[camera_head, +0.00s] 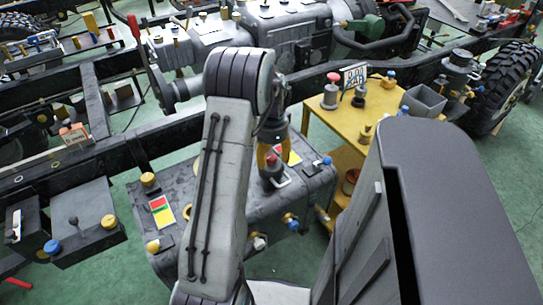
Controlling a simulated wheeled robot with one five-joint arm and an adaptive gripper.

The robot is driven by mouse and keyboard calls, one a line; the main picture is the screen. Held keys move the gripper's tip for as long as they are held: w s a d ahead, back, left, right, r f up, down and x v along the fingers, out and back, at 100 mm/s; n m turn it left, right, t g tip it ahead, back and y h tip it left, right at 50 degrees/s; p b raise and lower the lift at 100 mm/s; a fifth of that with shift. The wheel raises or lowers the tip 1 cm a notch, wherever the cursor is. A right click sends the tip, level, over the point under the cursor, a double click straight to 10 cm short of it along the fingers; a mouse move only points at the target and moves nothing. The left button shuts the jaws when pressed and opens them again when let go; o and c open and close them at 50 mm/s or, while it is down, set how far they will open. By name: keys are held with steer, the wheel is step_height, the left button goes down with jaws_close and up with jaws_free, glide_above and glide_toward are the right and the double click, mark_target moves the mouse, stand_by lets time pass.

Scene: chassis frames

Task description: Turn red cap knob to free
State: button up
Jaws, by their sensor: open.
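A red-capped knob (271,160) stands on top of the dark grey tank (215,185), in the middle of the view. A light bracket-like piece shows at its base. My gripper (273,155) points down right over this knob, with its yellow fingers open on either side of the red cap. I cannot tell whether the fingers touch it. My arm hides part of the tank top, and the knob's exact turn position is too small to tell. Another red-topped knob (333,77) stands on the yellow cart, apart from my gripper.
The yellow cart (345,118) with several fittings stands right of the tank. Yellow and blue caps stick out along the tank edges. A black chassis rail (60,165) runs behind. A box with a lever (80,225) is at left. Green floor shows at lower left.

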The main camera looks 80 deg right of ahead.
jaws_close()
stand_by(0.7)
